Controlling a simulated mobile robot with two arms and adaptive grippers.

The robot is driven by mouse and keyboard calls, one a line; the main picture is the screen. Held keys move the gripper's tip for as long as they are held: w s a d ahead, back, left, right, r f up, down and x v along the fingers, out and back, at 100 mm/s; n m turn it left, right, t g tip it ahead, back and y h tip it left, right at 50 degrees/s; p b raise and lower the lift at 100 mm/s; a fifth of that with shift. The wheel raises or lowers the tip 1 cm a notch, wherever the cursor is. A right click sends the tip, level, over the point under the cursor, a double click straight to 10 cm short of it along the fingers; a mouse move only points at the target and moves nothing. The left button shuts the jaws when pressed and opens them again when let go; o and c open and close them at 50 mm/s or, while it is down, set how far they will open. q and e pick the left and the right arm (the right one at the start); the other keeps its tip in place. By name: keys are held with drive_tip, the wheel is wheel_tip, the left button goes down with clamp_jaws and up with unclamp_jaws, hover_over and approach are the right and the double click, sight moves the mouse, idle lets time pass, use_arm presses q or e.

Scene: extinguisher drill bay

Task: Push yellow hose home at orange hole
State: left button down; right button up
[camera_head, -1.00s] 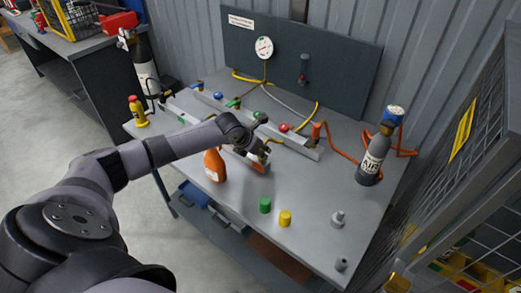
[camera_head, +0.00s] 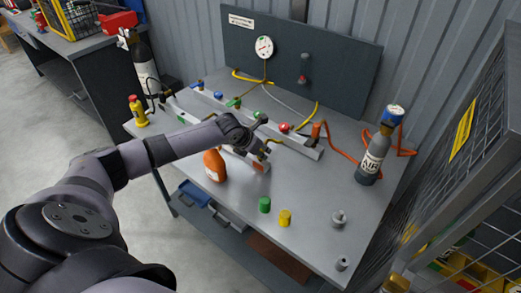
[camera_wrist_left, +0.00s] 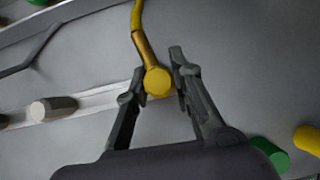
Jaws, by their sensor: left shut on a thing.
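My left gripper (camera_head: 264,152) is over the middle of the bench, above a low grey rail. In the left wrist view its two fingers (camera_wrist_left: 158,80) stand on either side of the yellow hose's round yellow end (camera_wrist_left: 157,82), shut on it. A brass sleeve and the yellow hose (camera_wrist_left: 137,15) run up from that end. In the head view the arm and gripper hide most of the hose end. A small orange patch (camera_head: 259,167) shows on the rail just below the gripper; the hole itself cannot be made out. My right gripper is not in view.
An orange bottle (camera_head: 215,165) stands close to my left gripper. Green (camera_head: 265,205) and yellow (camera_head: 285,218) caps stand in front. A longer rail (camera_head: 300,146) with coloured fittings lies behind. A grey AIR cylinder (camera_head: 373,160) stands at right. The bench's front right is mostly clear.

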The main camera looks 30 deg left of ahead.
use_arm(q)
drive_tip(key=shift+f+b, duration=0.35)
drive_tip(key=shift+f, duration=0.2)
drive_tip(key=c, duration=1.3)
unclamp_jaws()
